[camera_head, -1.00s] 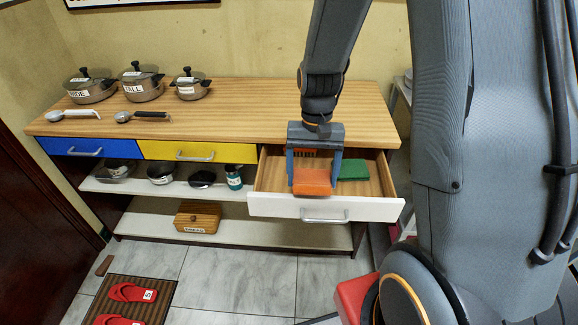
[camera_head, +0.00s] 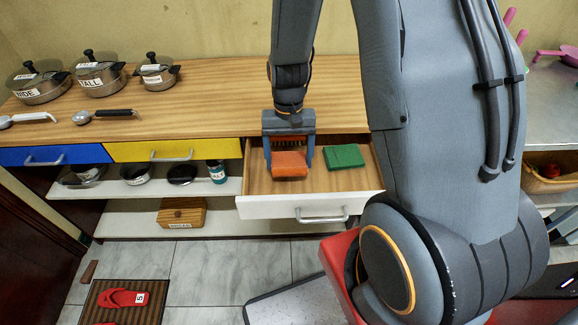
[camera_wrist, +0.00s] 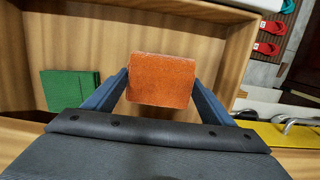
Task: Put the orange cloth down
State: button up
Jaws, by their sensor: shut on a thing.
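The orange cloth (camera_head: 289,164) is a folded block held between the fingers of my gripper (camera_head: 289,158). In the wrist view the orange cloth (camera_wrist: 161,80) sits between the two blue fingers of my gripper (camera_wrist: 162,88), which touch its sides. My gripper is over the left part of the open white-fronted drawer (camera_head: 270,208). I cannot tell whether the cloth touches the drawer floor. A folded green cloth (camera_head: 344,157) lies in the drawer to the right of the orange one; the green cloth (camera_wrist: 70,88) is at left in the wrist view.
The drawer's side walls stand close around my gripper. The drawer floor between and in front of the cloths is bare. The wooden counter (camera_head: 210,100) above holds several pots (camera_head: 100,77) and ladles at left. Blue and yellow drawers (camera_head: 172,149) are shut.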

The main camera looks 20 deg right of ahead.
aim_at(290, 170)
jog(key=shift+f, duration=1.85)
jog(key=shift+f, duration=0.1)
jog(key=shift+f, duration=0.1)
jog(key=o, duration=1.2)
jog(key=shift+f, duration=0.1)
jog(key=shift+o, duration=0.5)
jog(key=shift+s, duration=0.15)
jog(key=shift+s, duration=0.1)
